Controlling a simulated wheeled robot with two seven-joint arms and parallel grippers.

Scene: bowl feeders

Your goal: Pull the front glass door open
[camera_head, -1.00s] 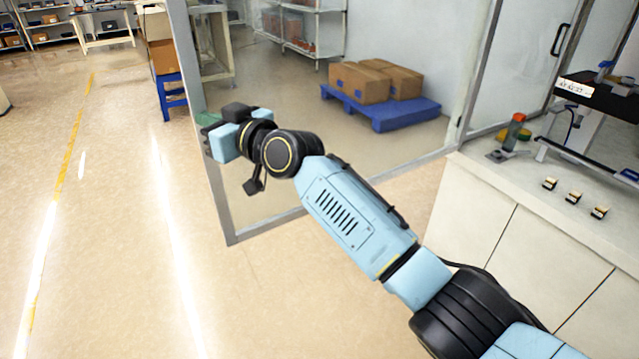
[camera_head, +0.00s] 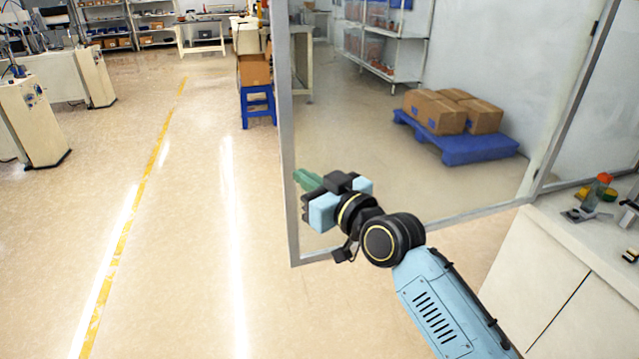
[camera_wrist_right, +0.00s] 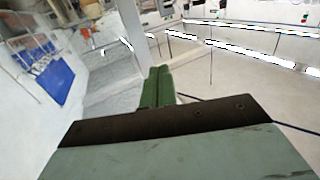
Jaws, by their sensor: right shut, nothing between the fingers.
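The front glass door (camera_head: 420,215) has a grey metal frame. It stands at an angle to the glass wall on its right, with its free upright edge (camera_head: 286,130) at the left, so it looks swung open. My right gripper (camera_head: 305,180) has green fingers and is beside that upright, overlapping the glass in the head view. Whether it touches the door is unclear. In the right wrist view the green fingers (camera_wrist_right: 158,85) are together with nothing between them. The door handle is not clearly visible. My left gripper is out of view.
A white cabinet (camera_head: 560,250) stands at the right, close to my right arm. Behind the glass, cardboard boxes (camera_head: 435,110) sit on a blue pallet (camera_head: 470,150). A blue stool (camera_head: 258,105) stands beyond the door's free edge. The floor (camera_head: 185,240) to the left is open.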

